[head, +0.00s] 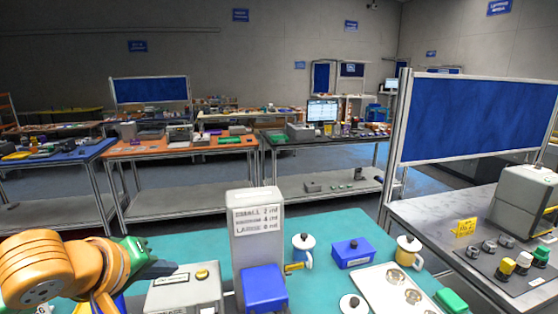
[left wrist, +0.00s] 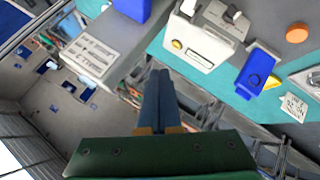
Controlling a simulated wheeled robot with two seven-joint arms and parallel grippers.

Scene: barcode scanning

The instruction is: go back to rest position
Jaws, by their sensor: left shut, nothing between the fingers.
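My left arm comes in from the left in the head view. Its gripper (head: 172,268) is above the left part of the teal table mat (head: 340,226), just left of the tall grey box. In the left wrist view the gripper's dark fingers (left wrist: 158,78) are together, with nothing between them. The tall grey box (head: 257,230) bears a printed label and stands upright, with a blue block (head: 264,287) at its front. A low grey device (head: 184,293) with a yellow button lies near the gripper. My right gripper is not in view.
A blue lidded mug (head: 303,253), a blue box (head: 352,252), a yellow mug (head: 408,252), a white tray (head: 380,282) and a green box (head: 450,300) stand to the right. A grey side table (head: 428,218) holds a machine (head: 522,200). Other workbenches stand behind.

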